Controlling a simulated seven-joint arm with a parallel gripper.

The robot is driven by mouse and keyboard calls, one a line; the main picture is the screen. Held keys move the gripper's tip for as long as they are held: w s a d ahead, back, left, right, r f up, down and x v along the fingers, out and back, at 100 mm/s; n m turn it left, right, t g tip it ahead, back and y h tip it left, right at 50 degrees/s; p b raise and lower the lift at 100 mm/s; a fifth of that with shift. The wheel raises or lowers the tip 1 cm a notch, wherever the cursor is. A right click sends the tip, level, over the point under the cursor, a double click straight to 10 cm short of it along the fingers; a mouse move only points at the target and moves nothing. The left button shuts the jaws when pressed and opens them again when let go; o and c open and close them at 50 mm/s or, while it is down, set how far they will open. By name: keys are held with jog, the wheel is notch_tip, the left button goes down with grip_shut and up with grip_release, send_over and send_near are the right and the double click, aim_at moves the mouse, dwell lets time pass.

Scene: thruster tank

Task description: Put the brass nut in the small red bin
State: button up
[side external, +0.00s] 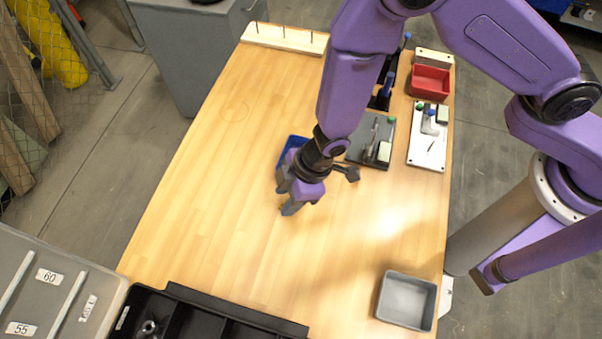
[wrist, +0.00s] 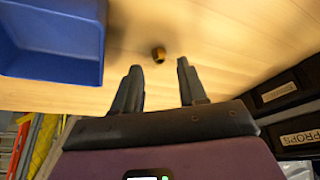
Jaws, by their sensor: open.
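The brass nut (wrist: 159,54) lies on the wooden table in the wrist view, ahead of my gripper (wrist: 156,78) and roughly in line with the gap between its fingers. My gripper is open, with nothing between the fingers. In the side external view my gripper (side external: 289,200) hangs over the middle of the table; I cannot make out the nut there. The small red bin (side external: 430,82) stands at the far right of the table and looks empty.
A blue bin (wrist: 55,38) is close beside my gripper, partly hidden in the side view (side external: 290,146). A grey bin (side external: 407,300) is at the near right. Boards with tools (side external: 371,141) (side external: 428,137) lie at the right. A black tray (side external: 235,325) is at the near edge. The table's left side is clear.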

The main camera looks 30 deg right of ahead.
jog(key=v, duration=1)
jog(key=shift+d, duration=0.1)
jog(key=s+d+r+m+h, duration=0.1)
jog(key=d+r, duration=0.5)
jog(key=d, duration=0.5)
jog(key=s+d+r+m+h, duration=0.1)
jog(key=s+d+r+h, duration=0.1)
jog(key=d+r, duration=0.5)
jog(key=d, duration=0.5)
jog(key=shift+s+d+r, duration=0.15)
jog(key=shift+s+d, duration=0.05)
jog(key=shift+o, duration=0.5)
jog(key=s+d+r+g, duration=0.1)
jog(key=s+d+r, duration=0.2)
jog(key=s+d, duration=0.4)
jog(key=shift+s+d+h, duration=0.2)
jog(key=shift+d+h, duration=0.2)
jog(key=shift+d, duration=0.05)
